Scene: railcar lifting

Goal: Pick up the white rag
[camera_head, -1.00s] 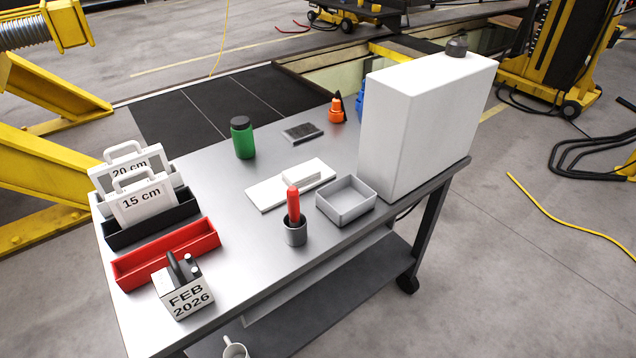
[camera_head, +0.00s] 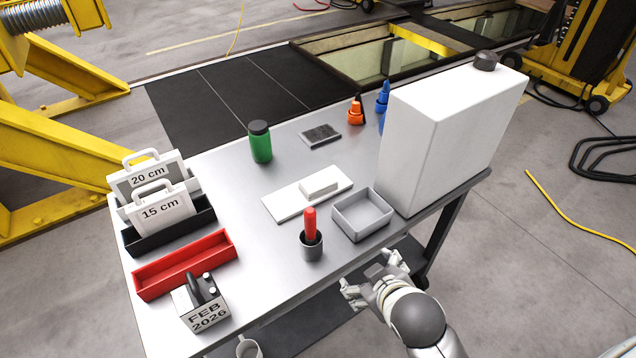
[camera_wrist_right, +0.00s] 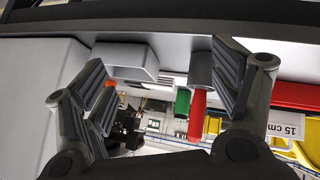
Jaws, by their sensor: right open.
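A flat white rectangular piece (camera_head: 285,204) lies on the metal table, with a smaller white block-like piece (camera_head: 319,188) on top of it. I cannot tell for certain which of them is the white rag. My right gripper (camera_head: 370,277) is open and empty at the table's near edge, below and in front of the grey tray, apart from the white pieces. In the right wrist view its two fingers (camera_wrist_right: 160,92) are spread wide, with nothing between them. My left gripper is not in view.
Near my right gripper are a grey tray (camera_head: 345,222) and a dark cup (camera_head: 312,251) with a red-handled item. A tall white box (camera_head: 408,150) stands at the right. A red bin (camera_head: 185,268) and a green bottle (camera_head: 260,147) are to the left.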

